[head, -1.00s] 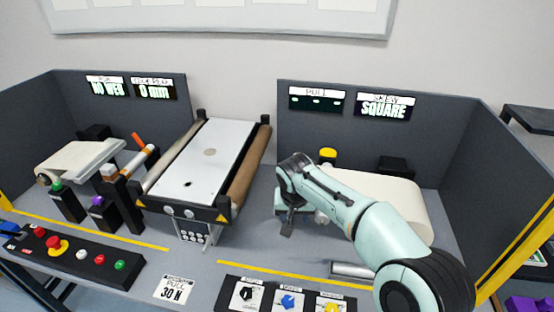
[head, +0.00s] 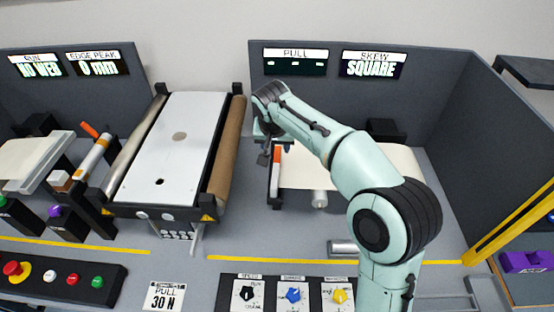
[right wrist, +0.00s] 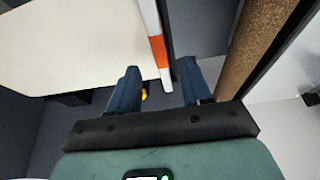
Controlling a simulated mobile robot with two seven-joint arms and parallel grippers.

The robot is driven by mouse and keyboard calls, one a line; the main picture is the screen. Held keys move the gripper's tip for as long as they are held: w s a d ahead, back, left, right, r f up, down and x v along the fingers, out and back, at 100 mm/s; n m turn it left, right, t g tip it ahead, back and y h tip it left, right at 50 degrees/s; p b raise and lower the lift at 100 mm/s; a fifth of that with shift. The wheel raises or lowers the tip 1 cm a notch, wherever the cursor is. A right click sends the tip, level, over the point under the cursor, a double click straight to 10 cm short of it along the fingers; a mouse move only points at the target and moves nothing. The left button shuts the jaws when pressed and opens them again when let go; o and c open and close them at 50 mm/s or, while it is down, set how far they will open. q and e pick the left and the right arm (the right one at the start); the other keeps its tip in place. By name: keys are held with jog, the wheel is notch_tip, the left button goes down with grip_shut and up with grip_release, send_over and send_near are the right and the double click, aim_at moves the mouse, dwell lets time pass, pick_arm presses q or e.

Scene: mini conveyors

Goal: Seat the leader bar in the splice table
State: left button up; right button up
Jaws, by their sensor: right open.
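My right gripper (head: 265,154) points down beside the left edge of a cream sheet in the head view. In the right wrist view, its two blue fingers (right wrist: 158,85) are apart, with nothing held between them. A white bar with an orange band (right wrist: 156,50), which I take to be the leader bar, runs along the sheet's edge and ends close to the gap between the fingertips. Its orange part (head: 277,155) shows in the head view. Contact with the fingers cannot be told. I cannot tell which part is the splice table. My left gripper is out of view.
The white-topped conveyor (head: 172,150) with side rollers stands left of the gripper; its brown roller (head: 229,150) is close. The cream sheet (head: 345,168) lies at right. Another orange-and-white bar (head: 92,157) is at left. A knob panel (head: 290,290) is in front; grey partitions (head: 450,120) stand behind.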

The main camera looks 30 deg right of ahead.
aim_at(277, 154)
jog(key=x, duration=0.6)
jog(key=shift+w+d+r, duration=0.1)
jog(key=shift+w+d, duration=0.05)
grip_shut()
